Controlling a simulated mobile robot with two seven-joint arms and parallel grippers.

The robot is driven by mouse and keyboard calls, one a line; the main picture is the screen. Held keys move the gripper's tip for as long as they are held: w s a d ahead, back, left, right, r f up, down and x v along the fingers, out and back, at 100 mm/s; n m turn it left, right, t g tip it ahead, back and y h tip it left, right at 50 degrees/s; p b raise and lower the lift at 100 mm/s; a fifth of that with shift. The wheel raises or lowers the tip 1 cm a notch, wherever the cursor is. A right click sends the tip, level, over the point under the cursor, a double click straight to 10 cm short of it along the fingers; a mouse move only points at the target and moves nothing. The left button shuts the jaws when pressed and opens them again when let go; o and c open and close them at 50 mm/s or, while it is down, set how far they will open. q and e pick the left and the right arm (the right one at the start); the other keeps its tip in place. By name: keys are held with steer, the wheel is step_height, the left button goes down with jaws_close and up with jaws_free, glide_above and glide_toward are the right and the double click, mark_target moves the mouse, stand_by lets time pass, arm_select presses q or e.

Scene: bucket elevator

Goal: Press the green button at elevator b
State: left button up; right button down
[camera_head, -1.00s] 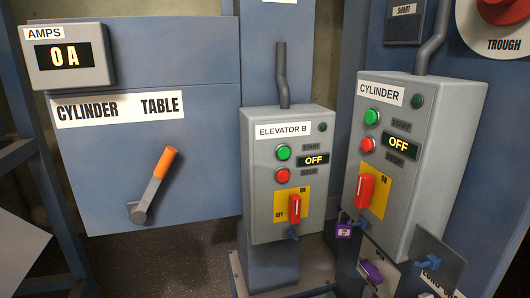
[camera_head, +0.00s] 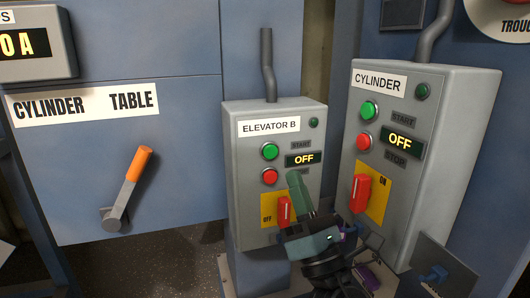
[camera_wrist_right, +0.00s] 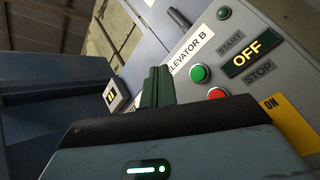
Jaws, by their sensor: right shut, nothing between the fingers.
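The Elevator B box (camera_head: 238,180) is a grey panel with a white label, an OFF display (camera_head: 304,160) and a red switch on a yellow plate. Its green button (camera_head: 270,151) sits above a red button (camera_head: 269,176). My right gripper (camera_head: 294,176) is shut and empty, in front of the box's lower right part. Its fingertips are just right of the red button in the head view and cover part of the STOP label. In the wrist view the fingers (camera_wrist_right: 158,72) point up, left of the green button (camera_wrist_right: 200,73). My left gripper is not in view.
The Cylinder box (camera_head: 450,140) with its own green button (camera_head: 369,110) stands close at the right. At the left are the Cylinder Table panel (camera_head: 180,185) and an orange-handled lever (camera_head: 137,165). A metal plate (camera_head: 440,262) juts out at the lower right.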

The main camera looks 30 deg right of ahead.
mark_target(271, 152)
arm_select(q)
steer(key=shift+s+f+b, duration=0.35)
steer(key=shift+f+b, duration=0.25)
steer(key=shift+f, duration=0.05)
arm_select(e)
steer(key=w, duration=0.3)
steer(key=w+d, duration=0.1)
steer(key=w, duration=0.1)
steer(key=w+d, duration=0.1)
steer(key=w, duration=0.2)
steer(key=shift+w, duration=0.3)
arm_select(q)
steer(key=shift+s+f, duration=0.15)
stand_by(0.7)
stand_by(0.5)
arm_select(e)
steer(key=shift+w+d, duration=0.1)
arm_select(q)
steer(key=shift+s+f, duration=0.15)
arm_select(e)
steer(key=shift+w, duration=0.3)
